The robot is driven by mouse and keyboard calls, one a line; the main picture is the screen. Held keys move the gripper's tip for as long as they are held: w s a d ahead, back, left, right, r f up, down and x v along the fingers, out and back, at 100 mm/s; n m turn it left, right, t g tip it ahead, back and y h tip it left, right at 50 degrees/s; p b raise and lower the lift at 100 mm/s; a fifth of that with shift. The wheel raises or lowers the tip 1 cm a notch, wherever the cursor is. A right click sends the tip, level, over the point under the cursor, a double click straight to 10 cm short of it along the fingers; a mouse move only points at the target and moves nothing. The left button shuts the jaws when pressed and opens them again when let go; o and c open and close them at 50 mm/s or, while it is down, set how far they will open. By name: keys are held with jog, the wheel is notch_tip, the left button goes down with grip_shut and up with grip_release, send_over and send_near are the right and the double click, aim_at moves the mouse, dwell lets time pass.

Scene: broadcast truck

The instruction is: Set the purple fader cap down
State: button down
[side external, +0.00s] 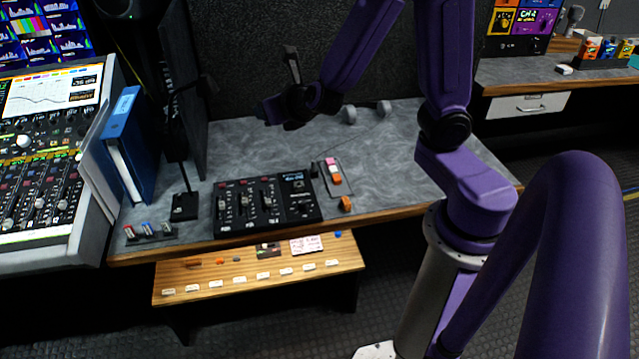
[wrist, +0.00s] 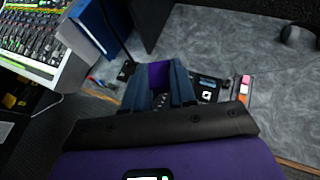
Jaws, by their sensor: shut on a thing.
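In the wrist view my gripper (wrist: 158,66) is shut on the purple fader cap (wrist: 158,76), which shows between its two dark blue fingers. In the side external view my purple hand (side external: 270,108) is raised over the grey worktop (side external: 400,150), behind the black fader panel (side external: 268,205). The fingertips and the cap cannot be made out clearly there. A holder with pink, white and orange caps (side external: 333,172) lies right of the panel. An orange block (side external: 346,204) sits near the worktop's front edge.
A blue binder (side external: 123,145) and a large mixing console (side external: 45,165) stand at the left. A small rack of caps (side external: 150,232) lies at the front left. A lower wooden shelf (side external: 340,262) carries white labels and small coloured pieces.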

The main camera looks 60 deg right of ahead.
jog(key=s+d+f+m+g+h, duration=0.2)
jog(key=s+d+f+m+h, duration=0.15)
jog(key=s+f, duration=0.45)
jog(key=s+d+f+m+g+h, duration=0.25)
jog(key=s+d+f+m, duration=0.2)
jog(key=f, duration=0.75)
jog(key=s+d+f+m+g+h, duration=0.1)
jog(key=s+d+f+m+g, duration=0.15)
jog(key=s+d, duration=0.35)
send_over(342, 185)
jog(key=s+a, duration=0.2)
jog(key=a, duration=0.3)
jog(key=shift+n, duration=0.35)
jog(key=f, duration=0.8)
jog(key=shift+s+d+f, duration=0.15)
jog(key=shift+s+d, duration=0.05)
jog(key=shift+d, duration=0.05)
jog(key=shift+w+d+f, duration=0.25)
jog(key=shift+w+f, duration=0.2)
jog(key=shift+f, duration=1.7)
jog(key=shift+f, duration=0.1)
jog(key=c, duration=1.2)
grip_release()
jog(key=shift+f, duration=0.1)
